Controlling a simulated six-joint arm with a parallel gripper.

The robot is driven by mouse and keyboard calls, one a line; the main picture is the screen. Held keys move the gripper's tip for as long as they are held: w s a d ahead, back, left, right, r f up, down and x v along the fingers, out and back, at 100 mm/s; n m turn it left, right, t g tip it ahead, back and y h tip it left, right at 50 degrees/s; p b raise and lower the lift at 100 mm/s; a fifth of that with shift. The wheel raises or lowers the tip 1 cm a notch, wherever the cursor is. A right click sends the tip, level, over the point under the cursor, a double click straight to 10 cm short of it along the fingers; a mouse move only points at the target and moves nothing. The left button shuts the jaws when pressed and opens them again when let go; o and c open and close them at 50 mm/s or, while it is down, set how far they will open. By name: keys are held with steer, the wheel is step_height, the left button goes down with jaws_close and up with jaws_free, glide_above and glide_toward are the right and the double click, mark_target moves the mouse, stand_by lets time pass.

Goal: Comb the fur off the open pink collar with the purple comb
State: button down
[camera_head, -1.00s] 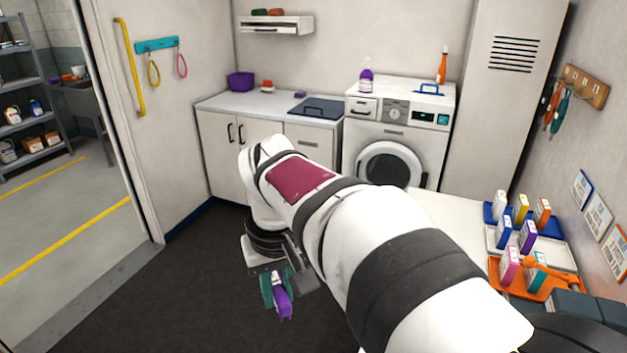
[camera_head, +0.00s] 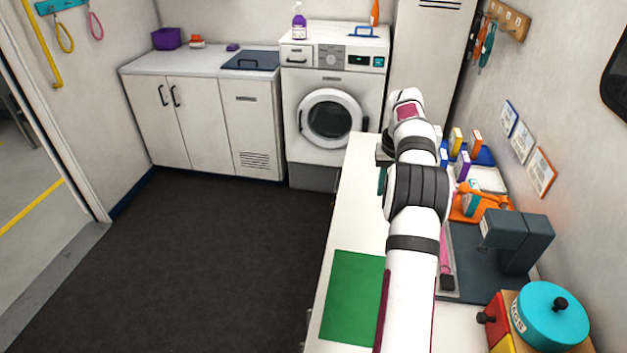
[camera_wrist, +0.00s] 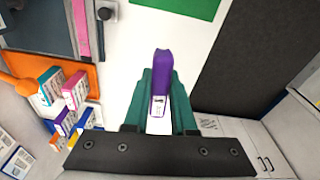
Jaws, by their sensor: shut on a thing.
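My gripper (camera_wrist: 161,95) has green fingers shut on the purple comb (camera_wrist: 162,70), a purple piece with a rounded end and a white label. I see no teeth on it. In the head view the gripper (camera_head: 382,181) is mostly hidden behind my arm, above the far part of the white worktop. The pink collar (camera_wrist: 80,27) shows as a straight pink strip with a dark end, at the upper left of the wrist view, apart from the comb. In the head view the pink collar (camera_head: 444,252) lies beside the grey stand, partly behind my arm. Fur cannot be made out.
A grey stand (camera_head: 521,240) is on the worktop (camera_head: 353,215)'s right side. An orange tray (camera_head: 466,212) and several small boxes are behind it. A green mat (camera_head: 350,295) lies at the front left. A teal round container (camera_head: 552,318) is at the front right.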

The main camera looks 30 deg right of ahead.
steer(key=s+d+f+m, duration=0.1)
steer(key=s+d+f, duration=0.1)
steer(key=s+d, duration=0.1)
steer(key=s+d+f+m, duration=0.1)
steer(key=s+d+f, duration=0.2)
steer(key=s+d, duration=0.1)
steer(key=s+d+f, duration=0.3)
steer(key=s+d, duration=0.1)
steer(key=d, duration=0.2)
steer(key=shift+m, duration=0.4)
steer(key=shift+s+f, duration=0.25)
steer(key=shift+f, duration=2.35)
steer(key=shift+f, duration=0.35)
steer(key=shift+w+d+f, duration=0.1)
steer(key=shift+w+d, duration=0.25)
steer(key=shift+w, duration=0.1)
